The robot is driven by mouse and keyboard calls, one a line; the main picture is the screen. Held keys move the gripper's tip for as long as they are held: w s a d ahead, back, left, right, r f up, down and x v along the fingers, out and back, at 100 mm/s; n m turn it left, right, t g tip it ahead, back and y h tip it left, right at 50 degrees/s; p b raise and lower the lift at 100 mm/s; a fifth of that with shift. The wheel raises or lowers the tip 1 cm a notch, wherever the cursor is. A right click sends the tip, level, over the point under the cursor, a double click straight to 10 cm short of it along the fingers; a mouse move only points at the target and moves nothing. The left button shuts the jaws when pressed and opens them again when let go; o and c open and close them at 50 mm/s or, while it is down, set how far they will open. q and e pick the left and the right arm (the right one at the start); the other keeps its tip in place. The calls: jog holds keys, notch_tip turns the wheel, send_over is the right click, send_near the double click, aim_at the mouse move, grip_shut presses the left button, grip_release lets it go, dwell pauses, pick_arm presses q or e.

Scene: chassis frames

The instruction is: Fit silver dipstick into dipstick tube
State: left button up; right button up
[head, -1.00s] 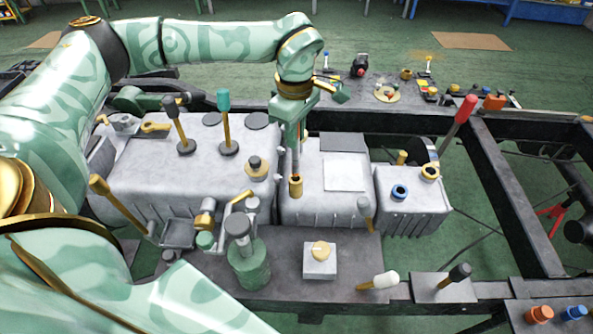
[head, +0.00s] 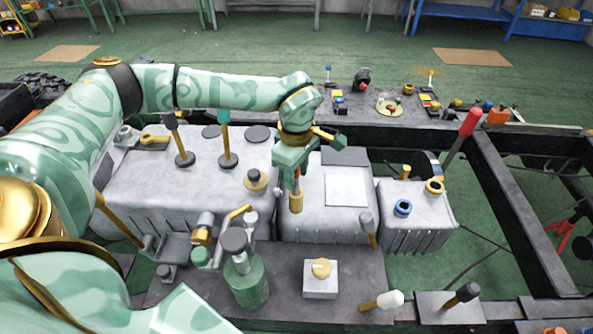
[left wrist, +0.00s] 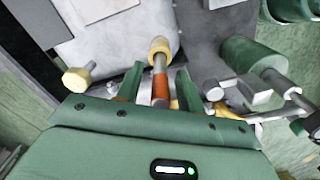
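The dipstick tube (head: 296,202) is a gold, upright collar at the front of the grey engine block, near the middle of the head view. It also shows in the left wrist view (left wrist: 160,47). My left gripper (head: 291,180) is right above it, pointing down. In the left wrist view, its two green fingers (left wrist: 156,85) stand apart on either side of the dipstick (left wrist: 160,84), with gaps visible. The dipstick has an orange grip and a silver part, which lines up with the tube's mouth. How deep it sits is hidden. My right gripper is not in view.
Two levers (head: 227,140) stand on the block left of the gripper. A green bottle-like cylinder (head: 246,285) and a white box with a gold knob (head: 320,281) are in front. A blue-ringed cap (head: 403,208) lies right. A red-handled lever (head: 462,135) rises at the frame.

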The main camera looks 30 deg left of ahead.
pick_arm(q)
jog(key=shift+r, duration=0.1)
notch_tip(320, 180, up, 12)
jog(key=p, duration=0.3)
jog(key=shift+r, duration=0.1)
dwell(0.6)
